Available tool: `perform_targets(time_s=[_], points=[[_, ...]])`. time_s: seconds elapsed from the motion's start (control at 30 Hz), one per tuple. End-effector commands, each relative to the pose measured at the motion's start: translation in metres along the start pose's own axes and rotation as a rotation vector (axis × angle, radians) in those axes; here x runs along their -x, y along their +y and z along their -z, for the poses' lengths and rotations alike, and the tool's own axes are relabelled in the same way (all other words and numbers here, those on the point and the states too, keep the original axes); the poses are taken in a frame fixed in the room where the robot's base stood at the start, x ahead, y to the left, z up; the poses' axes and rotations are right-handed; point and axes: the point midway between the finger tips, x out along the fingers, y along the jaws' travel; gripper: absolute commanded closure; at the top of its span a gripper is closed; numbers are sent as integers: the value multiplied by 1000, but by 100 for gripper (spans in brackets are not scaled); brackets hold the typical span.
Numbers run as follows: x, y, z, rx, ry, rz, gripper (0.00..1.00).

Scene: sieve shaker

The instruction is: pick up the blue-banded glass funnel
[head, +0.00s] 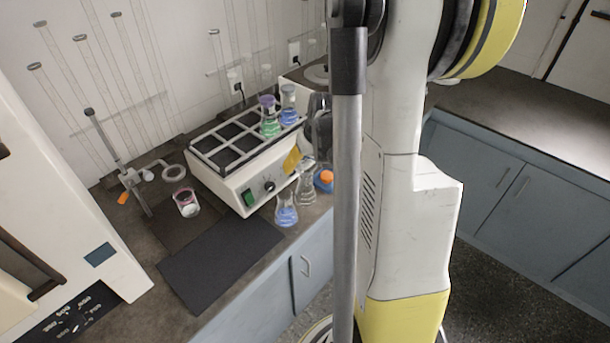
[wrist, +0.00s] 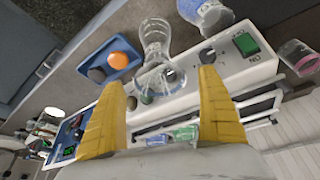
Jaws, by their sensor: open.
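A clear conical glass piece, which looks like the funnel (wrist: 160,80), flares above the neck of a clear glass flask (wrist: 154,34) in the wrist view. A small blue mark shows near its rim, but a full band is hard to make out. In the head view the clear flask (head: 306,190) stands on the bench at the shaker's front right corner; the funnel is hard to tell there. My gripper (wrist: 163,78) is open, with its yellow fingers either side of the funnel in the wrist picture. Contact is not visible. In the head view one yellow finger (head: 292,160) shows above the shaker's front.
The white shaker (head: 232,188) carries green and blue flasks in its rack. A blue-liquid flask (head: 286,212) stands close by at the bench edge.

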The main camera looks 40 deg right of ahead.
Motion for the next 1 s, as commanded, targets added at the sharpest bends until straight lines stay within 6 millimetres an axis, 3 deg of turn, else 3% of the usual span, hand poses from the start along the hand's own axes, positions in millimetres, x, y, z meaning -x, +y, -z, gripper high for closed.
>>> perform_targets(time_s=[0.1, 0.33, 0.53, 1.0], points=[[-19, 1, -1, -1, 0, 0, 14], [-19, 1, 0, -1, 0, 0, 14], [-19, 1, 0, -1, 0, 0, 73], [-19, 1, 0, -1, 0, 0, 77]])
